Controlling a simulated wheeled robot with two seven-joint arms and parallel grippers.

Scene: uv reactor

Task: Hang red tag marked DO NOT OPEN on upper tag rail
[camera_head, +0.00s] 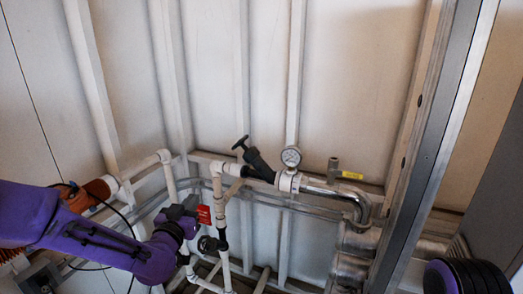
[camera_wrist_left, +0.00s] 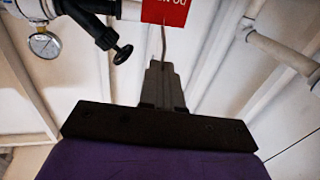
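The red tag (camera_head: 204,214) is at my left gripper (camera_head: 186,207), in front of the white piping in the head view. In the left wrist view the tag (camera_wrist_left: 165,11) shows at the top edge with part of its white lettering upside down, and the rest is cut off. The fingers of my left gripper (camera_wrist_left: 162,66) are together, and a thin wire runs from their tips toward the tag. I cannot tell for certain which bar is the upper tag rail. My right gripper is not in view.
White pipes (camera_head: 219,190) stand close to my left gripper. A black-handled valve (camera_head: 253,158), a pressure gauge (camera_head: 291,157) and a yellow-handled valve (camera_head: 348,175) are to the right. A metal post (camera_head: 432,140) rises at the right. The wall above the piping is clear.

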